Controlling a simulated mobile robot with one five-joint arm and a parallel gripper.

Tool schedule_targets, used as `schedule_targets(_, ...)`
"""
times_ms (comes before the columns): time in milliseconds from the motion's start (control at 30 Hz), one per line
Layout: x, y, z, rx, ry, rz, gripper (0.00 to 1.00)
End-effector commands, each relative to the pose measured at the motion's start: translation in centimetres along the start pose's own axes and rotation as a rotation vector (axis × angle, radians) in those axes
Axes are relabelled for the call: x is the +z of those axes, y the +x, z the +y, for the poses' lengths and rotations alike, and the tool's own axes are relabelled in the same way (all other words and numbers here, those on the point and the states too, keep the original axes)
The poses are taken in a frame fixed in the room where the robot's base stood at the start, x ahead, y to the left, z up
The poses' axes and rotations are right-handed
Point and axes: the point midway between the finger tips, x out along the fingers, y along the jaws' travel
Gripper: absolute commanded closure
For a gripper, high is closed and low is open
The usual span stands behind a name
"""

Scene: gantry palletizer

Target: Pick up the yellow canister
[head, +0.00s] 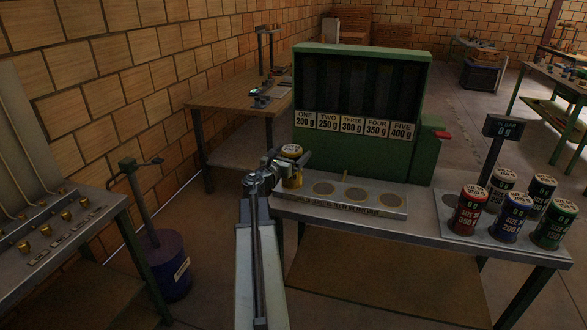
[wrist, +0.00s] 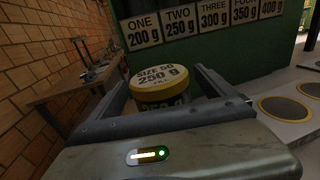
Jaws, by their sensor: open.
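The yellow canister (head: 291,175) has a pale lid and a dark band. It stands upright at the left end of the grey strip with round spots, in front of the green cabinet. In the wrist view the yellow canister (wrist: 158,94) shows a lid reading "SIZE 50, 250 g". My gripper (head: 287,161) is open, with one finger on each side of the canister. In the wrist view my gripper (wrist: 161,74) has the canister between its fingers, and its lower part is hidden by the gripper's body. I cannot tell whether either finger touches it.
The green cabinet (head: 365,155) with weight labels stands close behind the canister. The strip (head: 400,213) has empty round spots to the right. Several red, blue, black and green canisters (head: 511,220) stand at the right of the table. A wooden bench (head: 235,93) is at the back left.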

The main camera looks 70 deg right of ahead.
Motion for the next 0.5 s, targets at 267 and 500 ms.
schedule_targets(267, -0.01, -0.05, 0.04, 0.001, 0.0, 0.0, 0.35)
schedule_targets(500, -0.01, -0.09, 0.09, 0.002, 0.0, 0.0, 1.0)
